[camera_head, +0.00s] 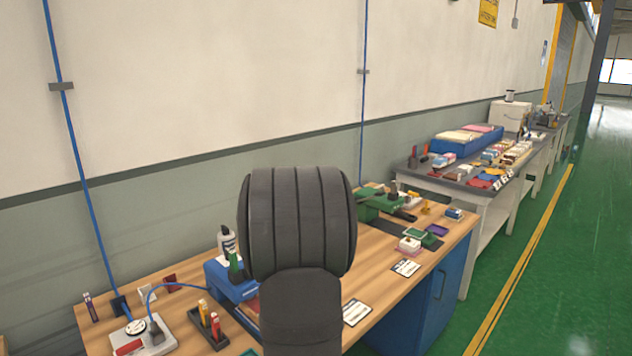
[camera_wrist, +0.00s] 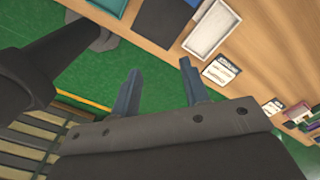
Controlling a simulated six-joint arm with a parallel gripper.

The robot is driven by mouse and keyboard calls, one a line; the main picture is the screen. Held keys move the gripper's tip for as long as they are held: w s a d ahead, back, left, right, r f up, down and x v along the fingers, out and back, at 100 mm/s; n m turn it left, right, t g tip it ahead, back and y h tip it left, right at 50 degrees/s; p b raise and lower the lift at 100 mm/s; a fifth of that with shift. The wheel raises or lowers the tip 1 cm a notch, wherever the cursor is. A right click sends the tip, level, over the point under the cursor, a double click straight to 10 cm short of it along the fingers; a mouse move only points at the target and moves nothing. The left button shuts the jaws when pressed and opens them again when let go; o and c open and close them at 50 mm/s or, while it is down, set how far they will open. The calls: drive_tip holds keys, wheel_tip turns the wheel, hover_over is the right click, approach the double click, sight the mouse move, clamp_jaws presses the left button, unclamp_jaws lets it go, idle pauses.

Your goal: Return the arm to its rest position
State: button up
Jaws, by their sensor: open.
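My gripper (camera_wrist: 157,72) shows in the wrist view with its two fingers apart and nothing between them. It hangs near the front edge of the wooden workbench (camera_wrist: 270,75), with green floor (camera_wrist: 95,75) behind the left finger. The right fingertip appears close to the bench edge in the picture; the gap between them cannot be judged. In the head view a dark, rounded part of my arm fills the middle and covers part of the workbench (camera_head: 385,290). My gripper cannot be made out there.
A white tray (camera_wrist: 210,30) and label cards (camera_wrist: 222,70) lie on the bench. A green device (camera_head: 380,203), a black holder with coloured tools (camera_head: 207,330) and a blue box (camera_head: 228,282) stand on it. A grey table (camera_head: 470,185) with a blue bin (camera_head: 466,139) stands farther right. Green floor lies in front.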

drive_tip(key=shift+w+a+f+n, duration=0.1)
drive_tip(key=shift+w+a+n, duration=0.2)
drive_tip(key=shift+n, duration=0.4)
drive_tip(key=shift+w+a+f+n, duration=0.1)
drive_tip(key=shift+w+a+n, duration=0.2)
drive_tip(key=shift+n, duration=0.4)
